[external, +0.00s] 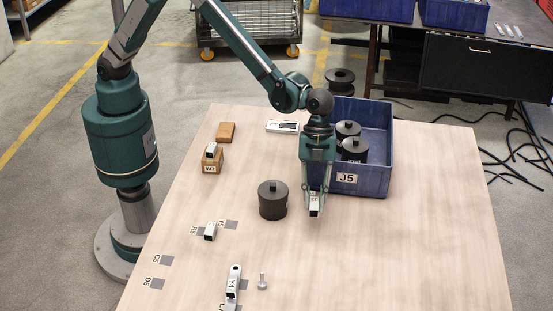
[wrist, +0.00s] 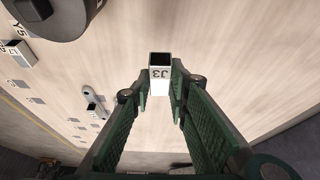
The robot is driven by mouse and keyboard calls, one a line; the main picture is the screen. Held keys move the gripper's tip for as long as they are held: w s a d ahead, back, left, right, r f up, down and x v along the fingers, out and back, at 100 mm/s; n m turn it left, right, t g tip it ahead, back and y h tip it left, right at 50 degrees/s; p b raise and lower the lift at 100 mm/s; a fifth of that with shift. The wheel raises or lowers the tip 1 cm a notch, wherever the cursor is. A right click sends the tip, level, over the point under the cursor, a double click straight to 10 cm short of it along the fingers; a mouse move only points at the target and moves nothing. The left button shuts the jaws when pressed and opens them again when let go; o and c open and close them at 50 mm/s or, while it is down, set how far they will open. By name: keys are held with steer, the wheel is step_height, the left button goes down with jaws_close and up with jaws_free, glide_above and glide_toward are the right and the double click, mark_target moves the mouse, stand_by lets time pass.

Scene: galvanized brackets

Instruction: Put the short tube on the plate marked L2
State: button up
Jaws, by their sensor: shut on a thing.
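A short square metal tube (external: 314,210) marked J3 is between the fingertips of my gripper (external: 316,190), in front of the blue crate. My gripper is shut on it. In the wrist view the tube (wrist: 160,80) shows its open end and label between the two green fingers (wrist: 160,92). I cannot tell whether it touches the table. A label starting with L (external: 222,307) shows at the bottom edge of the external view, beside metal parts; its second character is hard to read and its plate is mostly hidden or cut off.
A blue crate J5 (external: 376,180) holds black round weights; another black weight (external: 272,203) stands left of my gripper. A tube (external: 210,232) lies by grey plates, a bracket Y4 (external: 233,280) and bolt (external: 262,282) stand nearer. Block W7 (external: 212,164) carries a small tube. The right of the table is clear.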

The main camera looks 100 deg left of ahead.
steer(key=r, duration=0.7)
steer(key=shift+a, duration=0.2)
steer(key=a, duration=1.5)
steer(key=n+t, duration=0.1)
steer(key=n, duration=0.2)
glide_above(284, 127)
steer(key=a, duration=0.2)
steer(key=shift+y, duration=0.3)
steer(key=shift+s+d+f, duration=0.1)
steer(key=shift+s+f, duration=0.15)
steer(key=shift+f, duration=1.05)
steer(key=shift+s+d+f, duration=0.1)
steer(key=shift+s+f, duration=0.1)
steer(key=shift+f, duration=1.05)
steer(key=shift+f+b, duration=0.95)
steer(key=shift+f, duration=2.2)
steer(key=shift+f+b, duration=0.55)
steer(key=shift+f, duration=1.3)
